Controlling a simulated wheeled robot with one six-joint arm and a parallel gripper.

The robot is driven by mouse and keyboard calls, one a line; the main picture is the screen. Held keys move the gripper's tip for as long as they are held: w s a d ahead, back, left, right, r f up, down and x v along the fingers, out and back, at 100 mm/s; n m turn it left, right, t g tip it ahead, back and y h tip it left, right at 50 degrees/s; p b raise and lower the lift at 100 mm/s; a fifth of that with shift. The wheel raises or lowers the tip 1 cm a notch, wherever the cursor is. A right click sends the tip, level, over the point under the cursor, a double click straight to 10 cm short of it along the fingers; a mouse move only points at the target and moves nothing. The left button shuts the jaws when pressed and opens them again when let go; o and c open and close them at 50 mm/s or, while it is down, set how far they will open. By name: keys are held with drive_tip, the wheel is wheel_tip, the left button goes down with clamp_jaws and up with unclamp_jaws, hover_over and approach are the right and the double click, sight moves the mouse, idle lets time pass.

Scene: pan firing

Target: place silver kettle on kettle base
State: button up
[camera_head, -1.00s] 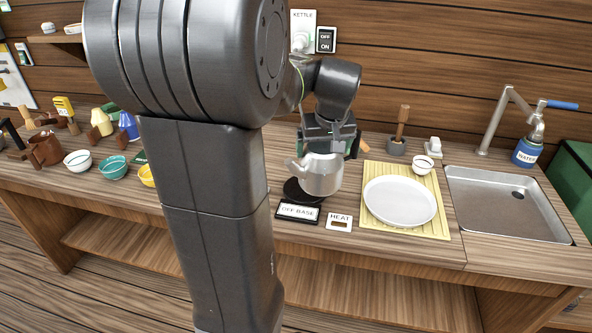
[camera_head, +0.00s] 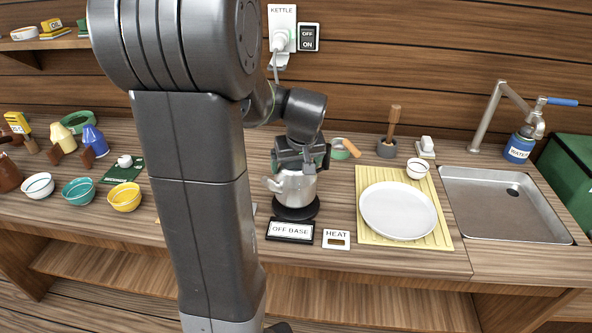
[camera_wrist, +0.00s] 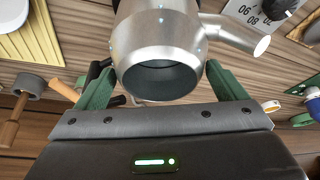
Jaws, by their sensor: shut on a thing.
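The silver kettle (camera_head: 295,188) is upright over the black round kettle base (camera_head: 298,212), roughly centred on it. I cannot tell whether its bottom touches the base or hangs just above it. My gripper (camera_head: 302,163) is at the kettle's upper back side and shut on it. In the wrist view the kettle (camera_wrist: 160,38) shows its round dark opening and its spout, between the green fingers of my gripper (camera_wrist: 165,85). The kettle hides part of the base, and the exact finger contact is hidden.
The OFF BASE sign (camera_head: 290,231) and HEAT sign (camera_head: 336,239) stand in front of the base. A white plate (camera_head: 399,210) on a yellow mat (camera_head: 372,236) is to the right, then the sink (camera_head: 497,205). Bowls, one yellow (camera_head: 124,197), lie left. A wall switch (camera_head: 308,38) is above.

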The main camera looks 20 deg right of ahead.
wheel_tip(320, 180, down, 2)
drive_tip(key=shift+w+f, duration=0.1)
drive_tip(key=shift+f, duration=0.05)
drive_tip(key=o, duration=1.7)
drive_tip(key=shift+o, duration=0.2)
drive_tip(key=v, duration=1.2)
drive_tip(key=shift+a, duration=0.15)
